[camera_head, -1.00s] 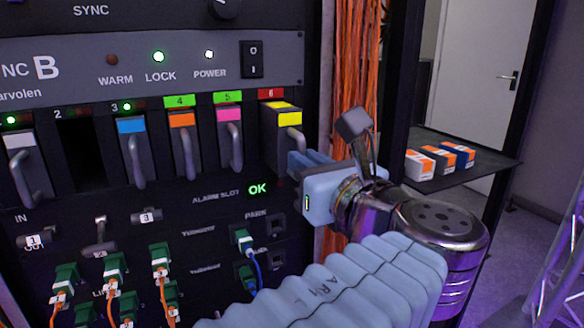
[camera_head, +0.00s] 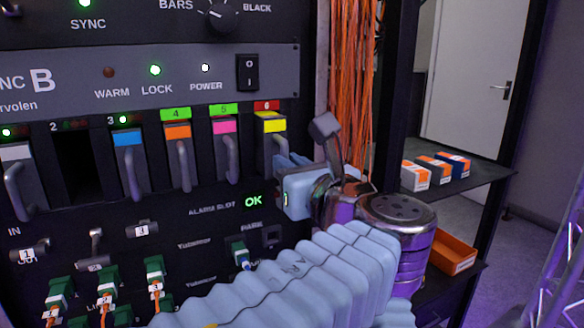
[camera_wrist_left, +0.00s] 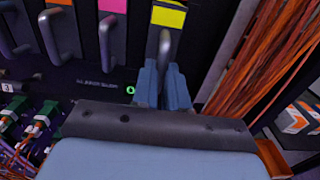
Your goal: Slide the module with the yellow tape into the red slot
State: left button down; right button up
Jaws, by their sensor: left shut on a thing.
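The module with the yellow tape (camera_head: 272,126) sits in slot 6, under the red label (camera_head: 267,105), at the right end of the module row. Its front now looks close to level with the other modules. My left gripper (camera_head: 279,170) is shut on its grey handle. In the left wrist view the yellow tape (camera_wrist_left: 168,17) shows at the top, with the two blue-grey fingers (camera_wrist_left: 164,85) closed around the lower handle. How deep the module sits is hard to tell. My right gripper is not in view.
Modules with pink (camera_head: 223,127), orange (camera_head: 177,132) and blue (camera_head: 128,138) tape stand to the left. Slot 2 (camera_head: 80,165) is an empty dark opening. Orange cables (camera_head: 347,70) hang close to the right. A shelf (camera_head: 470,185) holds small boxes.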

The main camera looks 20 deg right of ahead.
pick_arm(q)
jog(key=shift+w+a, duration=0.2)
jog(key=shift+w, duration=1.65)
jog(key=c, duration=1.1)
grip_release()
jog(key=shift+w, duration=0.1)
